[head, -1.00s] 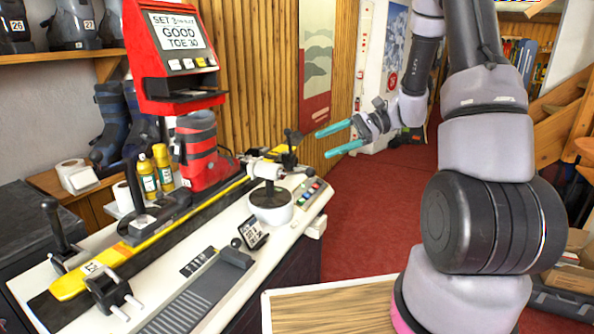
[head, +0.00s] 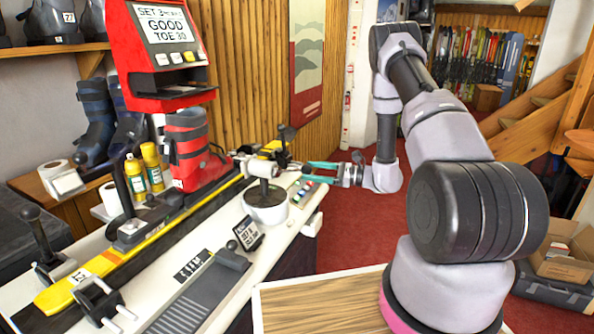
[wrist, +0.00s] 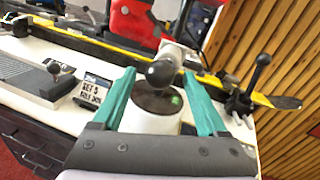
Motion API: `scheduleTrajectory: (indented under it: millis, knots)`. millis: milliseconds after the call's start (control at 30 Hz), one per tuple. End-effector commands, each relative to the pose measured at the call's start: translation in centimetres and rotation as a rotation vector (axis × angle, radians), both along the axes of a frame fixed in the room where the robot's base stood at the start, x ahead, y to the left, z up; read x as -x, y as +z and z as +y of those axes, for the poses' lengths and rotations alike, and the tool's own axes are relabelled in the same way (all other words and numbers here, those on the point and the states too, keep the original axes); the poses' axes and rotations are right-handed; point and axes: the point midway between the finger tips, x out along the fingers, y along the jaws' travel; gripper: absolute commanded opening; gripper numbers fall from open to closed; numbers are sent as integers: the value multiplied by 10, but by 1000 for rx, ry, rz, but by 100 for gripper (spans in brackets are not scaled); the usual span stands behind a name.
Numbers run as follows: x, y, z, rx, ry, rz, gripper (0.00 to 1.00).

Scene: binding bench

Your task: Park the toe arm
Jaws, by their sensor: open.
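The drum's dark top has a green mark in the wrist view. My gripper (head: 308,172) is open and empty, just right of this lever. In the wrist view the knob shows between its teal fingers, but I cannot tell how far off it is. Another black lever (head: 284,138) stands at the bench's far end, and shows at the right in the wrist view (wrist: 258,75). No label marks which one is the toe arm.
A red machine (head: 150,60) with a screen reading "GOOD TOE 30" stands over a red boot (head: 190,150) and a yellow ski (head: 85,275). A small sign (head: 246,233) stands near the drum.

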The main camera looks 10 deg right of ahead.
Motion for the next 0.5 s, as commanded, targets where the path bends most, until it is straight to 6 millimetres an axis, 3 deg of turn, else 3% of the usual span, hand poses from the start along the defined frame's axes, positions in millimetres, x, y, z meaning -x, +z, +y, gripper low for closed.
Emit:
scheduleTrajectory:
  millis: [233, 500]
  knots:
    - [-17, 0, 38, 2, 4, 0, 76]
    - [-22, 0, 49, 1, 1, 0, 76]
